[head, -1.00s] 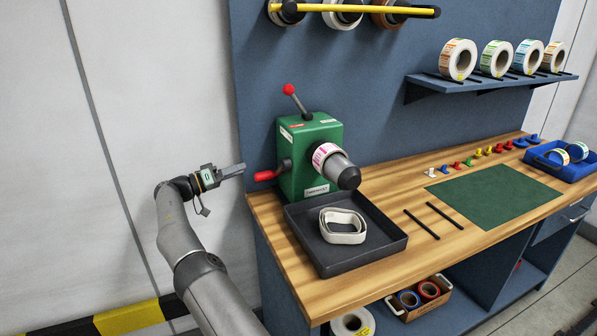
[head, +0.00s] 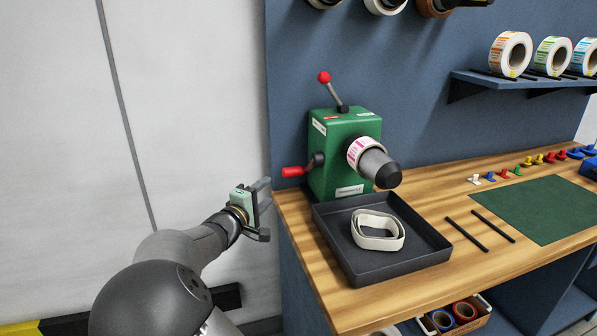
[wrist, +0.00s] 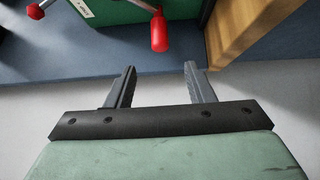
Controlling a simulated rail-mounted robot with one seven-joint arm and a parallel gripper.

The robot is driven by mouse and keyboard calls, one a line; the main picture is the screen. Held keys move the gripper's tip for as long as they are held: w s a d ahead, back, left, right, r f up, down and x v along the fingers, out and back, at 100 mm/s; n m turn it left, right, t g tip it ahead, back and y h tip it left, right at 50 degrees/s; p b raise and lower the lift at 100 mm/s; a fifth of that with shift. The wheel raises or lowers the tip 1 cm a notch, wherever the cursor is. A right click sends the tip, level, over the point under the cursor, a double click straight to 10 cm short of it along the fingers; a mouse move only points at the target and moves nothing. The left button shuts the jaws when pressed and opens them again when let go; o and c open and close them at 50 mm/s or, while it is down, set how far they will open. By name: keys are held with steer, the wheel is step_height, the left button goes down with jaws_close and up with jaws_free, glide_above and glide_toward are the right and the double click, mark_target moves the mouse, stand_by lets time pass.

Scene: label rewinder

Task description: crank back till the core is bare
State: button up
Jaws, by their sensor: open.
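The green rewinder (head: 345,150) stands at the left end of the bench. Its red crank handle (head: 293,171) sticks out to the left; in the wrist view the red handle (wrist: 158,32) hangs beyond my fingers, apart from them. A red-knobbed lever (head: 324,77) rises from the top. A label roll (head: 361,152) with pink print sits on the spindle, behind a dark grey end cone (head: 382,170). My gripper (wrist: 160,85) is open and empty. In the head view, my gripper (head: 262,190) is left of and slightly below the crank handle.
A dark tray (head: 415,262) below the spindle holds a loose loop of pale strip (head: 377,240). Two black rods (head: 480,229) and a green mat (head: 545,208) lie to the right. The blue back panel (head: 440,90) rises behind; free space lies left of the bench.

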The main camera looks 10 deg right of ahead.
mark_target(292, 170)
steer(key=p+x, duration=0.1)
steer(key=x, duration=1.4)
steer(key=shift+w+d, duration=0.1)
steer(key=shift+w, duration=0.1)
jaws_close()
steer(key=shift+f, duration=0.1)
